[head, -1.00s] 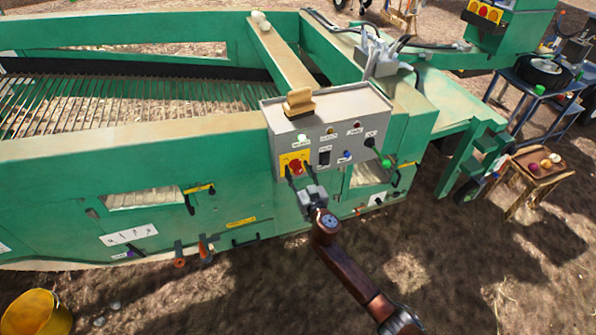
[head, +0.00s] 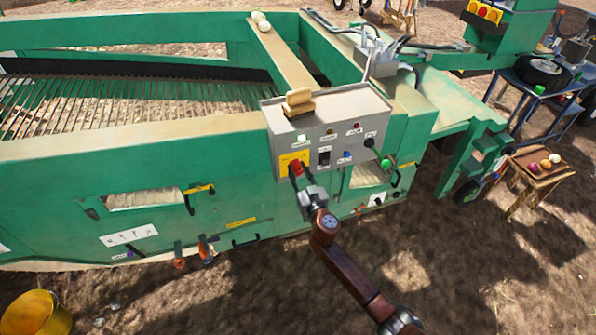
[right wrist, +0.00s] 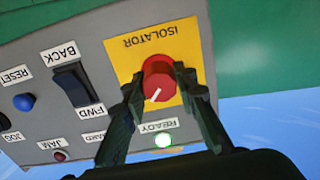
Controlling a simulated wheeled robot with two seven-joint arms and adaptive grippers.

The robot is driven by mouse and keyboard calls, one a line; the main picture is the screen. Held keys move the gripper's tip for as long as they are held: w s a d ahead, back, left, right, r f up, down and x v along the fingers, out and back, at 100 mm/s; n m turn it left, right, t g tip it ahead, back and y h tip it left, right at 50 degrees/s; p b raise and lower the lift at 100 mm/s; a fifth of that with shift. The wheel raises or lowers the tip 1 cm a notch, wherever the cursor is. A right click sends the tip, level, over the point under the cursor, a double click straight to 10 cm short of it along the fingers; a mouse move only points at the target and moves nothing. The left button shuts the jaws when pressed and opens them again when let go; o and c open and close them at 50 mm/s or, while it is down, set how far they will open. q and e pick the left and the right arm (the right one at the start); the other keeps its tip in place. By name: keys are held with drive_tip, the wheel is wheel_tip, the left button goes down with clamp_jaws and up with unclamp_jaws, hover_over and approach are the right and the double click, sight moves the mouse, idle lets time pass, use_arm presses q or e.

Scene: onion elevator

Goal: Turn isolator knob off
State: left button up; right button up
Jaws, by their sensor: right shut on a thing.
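The red isolator knob (right wrist: 158,82) sits on a yellow plate (right wrist: 122,58) on the grey control box; in the head view the knob (head: 296,168) is at the box's lower left. Its white line slants toward the lower left in the right wrist view, where the labels appear upside down. My right gripper (right wrist: 158,88) has one finger on each side of the knob and is shut on it; it also shows in the head view (head: 300,172). The READY light (right wrist: 163,140) glows green. My left gripper is not in view.
The grey box (head: 345,108) also carries a black BACK/FWD rocker (right wrist: 72,84), a blue RESET button (right wrist: 23,102) and a JAM light (right wrist: 59,156). A wooden-handled brush (head: 298,101) lies on top. Green machine frame surrounds the box; open ground lies in front.

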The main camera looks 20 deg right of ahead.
drive_tip(key=shift+n, duration=0.3)
drive_tip(key=n, duration=0.8)
drive_tip(key=shift+a+f+n, duration=0.1)
drive_tip(key=shift+n, duration=0.2)
drive_tip(key=n, duration=0.4)
drive_tip(key=shift+p, duration=0.35)
drive_tip(key=shift+n, duration=2.2)
drive_tip(key=o, duration=1.2)
drive_tip(key=shift+c, duration=0.2)
drive_tip(key=shift+s, duration=0.1)
